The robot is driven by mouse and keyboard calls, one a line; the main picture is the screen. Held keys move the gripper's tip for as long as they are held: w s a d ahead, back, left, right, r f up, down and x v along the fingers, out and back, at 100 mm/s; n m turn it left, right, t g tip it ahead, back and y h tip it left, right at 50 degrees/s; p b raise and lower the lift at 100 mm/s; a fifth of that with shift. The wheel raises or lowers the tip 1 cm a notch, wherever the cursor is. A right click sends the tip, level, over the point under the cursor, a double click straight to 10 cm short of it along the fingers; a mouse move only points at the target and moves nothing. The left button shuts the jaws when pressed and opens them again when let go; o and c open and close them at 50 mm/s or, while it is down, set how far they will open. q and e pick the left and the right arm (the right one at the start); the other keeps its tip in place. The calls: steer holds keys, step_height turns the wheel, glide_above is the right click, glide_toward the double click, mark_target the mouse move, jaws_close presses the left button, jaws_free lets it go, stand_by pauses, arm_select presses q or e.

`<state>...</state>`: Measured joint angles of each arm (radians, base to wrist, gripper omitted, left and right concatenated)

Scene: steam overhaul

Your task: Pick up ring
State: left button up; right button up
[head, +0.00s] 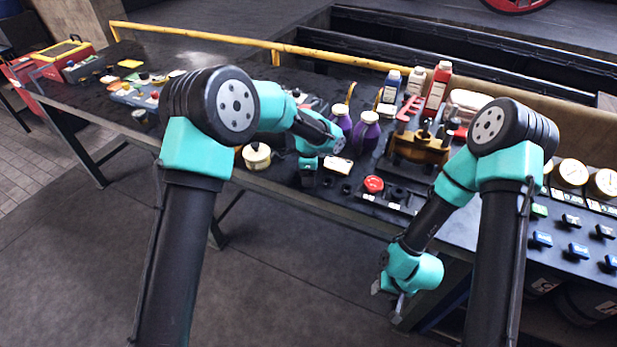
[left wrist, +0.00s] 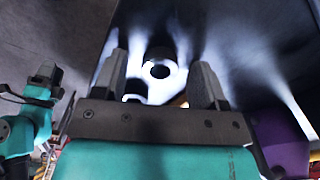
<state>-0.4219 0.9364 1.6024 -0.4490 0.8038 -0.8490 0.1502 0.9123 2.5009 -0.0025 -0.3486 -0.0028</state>
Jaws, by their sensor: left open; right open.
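A dark ring (left wrist: 173,64) with a pale hole lies on the dark bench top, between and beyond the two fingertips in the left wrist view. My left gripper (left wrist: 160,80) is open with nothing between its fingers. In the head view my left gripper (head: 308,178) points down over the front of the bench. Small black pieces (head: 345,188) lie just right of it there; I cannot tell which is the ring. My right gripper (head: 386,289) is open and empty, low in front of the bench edge; it also shows in the left wrist view (left wrist: 46,74).
Two purple bottles (head: 366,133) stand behind my left gripper, and a cream pot (head: 257,156) stands to its left. A red button (head: 373,184) and a brass block (head: 420,147) are to the right. A yellow rail (head: 220,40) runs along the back.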

arm_select(q)
steer(key=shift+c, duration=0.4)
steer(key=c, duration=1)
steer(key=shift+r, duration=0.6)
step_height(320, 180, up, 2)
steer(key=shift+s+r, duration=0.15)
steer(key=shift+r, duration=0.05)
steer(key=s+r, duration=0.1)
steer(key=s, duration=1.4)
steer(key=shift+s+r, duration=0.15)
steer(key=shift+s, duration=0.2)
steer(key=shift+w, duration=0.1)
